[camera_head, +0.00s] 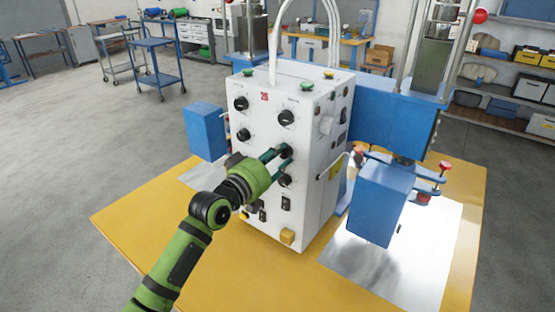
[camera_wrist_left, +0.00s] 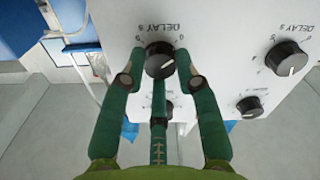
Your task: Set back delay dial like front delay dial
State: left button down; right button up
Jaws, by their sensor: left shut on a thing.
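My left gripper (camera_head: 279,153) reaches the front of the white control box (camera_head: 310,215), its fingers around a black dial (camera_head: 287,151). In the left wrist view, the fingers of the gripper (camera_wrist_left: 160,72) are on both sides of this dial (camera_wrist_left: 160,60), which has an upside-down "DELAY s" label; its pointer setting is hard to read. A second black dial marked "DELAY s" (camera_wrist_left: 287,58) stands to the right there, with a pale pointer line. I cannot tell which is called front or back. My right gripper is out of view.
Other black knobs (camera_head: 286,117) and switches (camera_head: 286,203) sit close around the gripper on the box. Blue blocks stand at the left (camera_head: 204,131) and right (camera_head: 380,205) of it. The yellow tabletop (camera_head: 140,215) is bare at the left.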

pick_arm(q)
jog(key=m, duration=0.2)
jog(key=f+m+b, duration=0.1)
jog(key=m, duration=0.1)
jog(key=shift+m+b, duration=0.3)
jog(key=m, duration=0.9)
jog(key=shift+a, duration=0.15)
jog(key=m+p, duration=0.1)
jog(key=m, duration=0.5)
jog(key=shift+w+r, duration=0.1)
jog(key=shift+r, duration=0.05)
jog(key=shift+p, duration=0.3)
jog(key=c, duration=0.9)
grip_release()
jog(key=shift+a+r, duration=0.1)
jog(key=shift+w, duration=0.1)
jog(key=shift+r, duration=0.1)
